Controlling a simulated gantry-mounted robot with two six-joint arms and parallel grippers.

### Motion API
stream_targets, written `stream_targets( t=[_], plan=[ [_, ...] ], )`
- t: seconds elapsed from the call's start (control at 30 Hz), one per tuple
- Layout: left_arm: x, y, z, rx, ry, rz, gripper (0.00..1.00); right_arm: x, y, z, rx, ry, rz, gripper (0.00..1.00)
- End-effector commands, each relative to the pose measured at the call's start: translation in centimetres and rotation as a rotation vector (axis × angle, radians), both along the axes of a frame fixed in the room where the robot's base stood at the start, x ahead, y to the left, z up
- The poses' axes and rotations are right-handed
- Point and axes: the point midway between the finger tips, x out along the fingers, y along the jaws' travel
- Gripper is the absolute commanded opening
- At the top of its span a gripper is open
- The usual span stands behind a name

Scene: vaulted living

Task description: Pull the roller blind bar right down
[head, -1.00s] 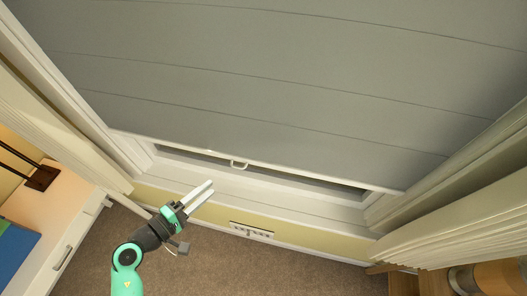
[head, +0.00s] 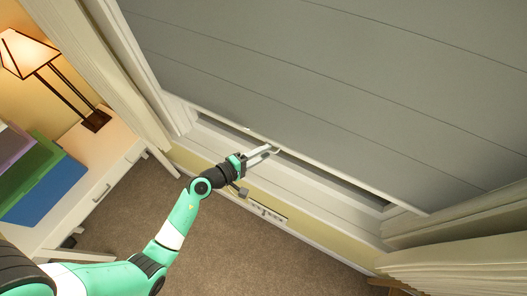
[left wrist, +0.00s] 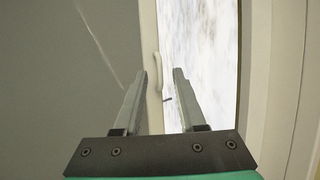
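The grey roller blind (head: 330,85) covers most of the window, and its pale bottom bar (head: 345,177) hangs above a narrow uncovered strip. My left gripper (head: 268,150) is at the bar's small pull handle, which is mostly hidden by the fingers in the head view. In the left wrist view the bar (left wrist: 149,30) runs up the picture and the pale handle (left wrist: 158,72) shows between the tips of the spread fingers (left wrist: 159,78). The fingers are open, with a gap on the right side of the handle. My right gripper is out of view.
The window sill (head: 320,185) lies below the bar. A white cabinet (head: 95,185) with a lamp (head: 30,55) and coloured files (head: 45,180) stands at left. Curtains (head: 460,262) flank the window. Brown carpet (head: 250,250) is clear below.

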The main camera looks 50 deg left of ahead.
Motion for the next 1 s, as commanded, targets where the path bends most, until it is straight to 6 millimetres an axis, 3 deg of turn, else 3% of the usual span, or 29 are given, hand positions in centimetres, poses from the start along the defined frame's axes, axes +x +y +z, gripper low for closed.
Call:
stream_targets(
  t=[0.27,0.5,1.0],
  plan=[
    [0.27,-0.02,-0.07,0.000,0.000,0.000,0.40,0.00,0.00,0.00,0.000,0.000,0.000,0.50],
    [0.24,-0.01,-0.06,0.000,0.000,0.000,0.00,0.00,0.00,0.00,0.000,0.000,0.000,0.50],
    [0.23,-0.01,-0.04,-0.001,0.000,0.000,0.00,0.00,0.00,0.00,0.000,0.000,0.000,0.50]
  ],
)
